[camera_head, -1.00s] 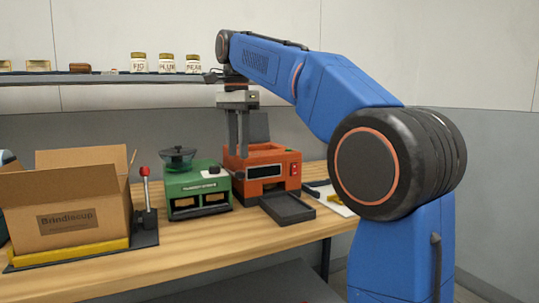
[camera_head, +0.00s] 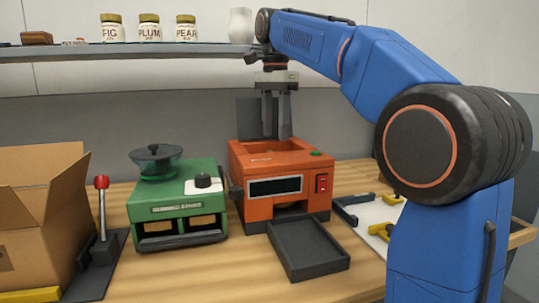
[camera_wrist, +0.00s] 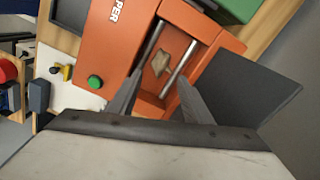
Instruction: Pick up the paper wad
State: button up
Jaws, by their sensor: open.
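A small crumpled beige paper wad (camera_wrist: 162,59) lies inside the open top of the orange machine (camera_wrist: 184,22), beside shiny metal rods, in the wrist view. In the head view, the orange machine (camera_head: 270,205) stands on the wooden bench and its walls hide the wad. My gripper (camera_head: 276,130) points down over the machine's open top, its two fingers apart. In the wrist view, my gripper (camera_wrist: 160,80) is open and empty, and the wad shows between and beyond the fingertips.
A dark flap (camera_head: 256,118) stands up behind the opening. A dark tray (camera_head: 308,248) lies in front of the machine. A green machine (camera_head: 178,200) stands close on the left, beyond it a red-knobbed lever (camera_head: 102,215) and a cardboard box (camera_head: 35,205). A shelf (camera_head: 120,52) with jars hangs above.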

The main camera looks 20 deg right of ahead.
aim_at(273, 151)
jog(key=shift+a+f, duration=0.2)
jog(key=shift+f, duration=1.6)
jog(key=shift+a+f, duration=0.15)
jog(key=shift+f, duration=1.6)
jog(key=c, duration=0.8)
